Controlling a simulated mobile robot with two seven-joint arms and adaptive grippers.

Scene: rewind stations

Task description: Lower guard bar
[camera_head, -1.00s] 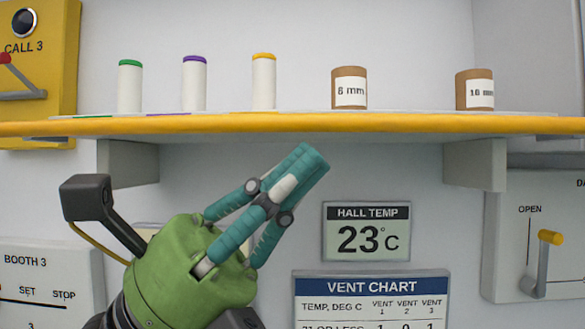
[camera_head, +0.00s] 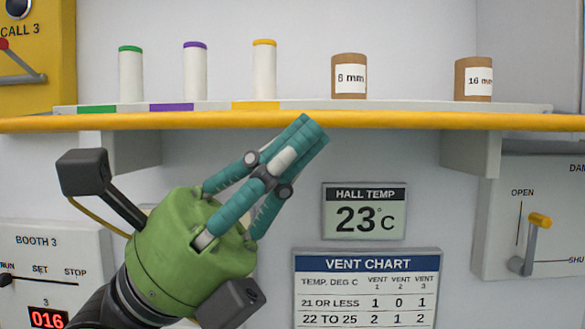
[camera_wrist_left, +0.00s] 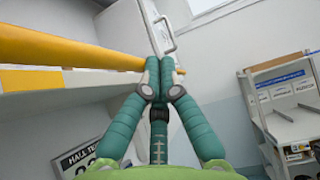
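A long yellow bar (camera_head: 420,121), which I take for the guard bar, runs level along the front of the shelf. My left gripper (camera_head: 308,128) points up and right, with its teal fingers together and its tips overlapping the bar's lower edge in the head view. In the left wrist view, the fingertips (camera_wrist_left: 160,64) are close together and the yellow bar (camera_wrist_left: 70,50) runs in from the left, hidden partly by the fingers. No gap shows between the tips, and I cannot tell whether they touch the bar. My right gripper is not in view.
White rolls with green (camera_head: 131,75), purple (camera_head: 195,75) and yellow (camera_head: 264,72) caps and two brown cores (camera_head: 349,77) stand on the shelf (camera_head: 345,106). Below hang the hall temp display (camera_head: 364,211) and vent chart (camera_head: 366,290). A yellow-handled lever (camera_head: 539,221) is at right.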

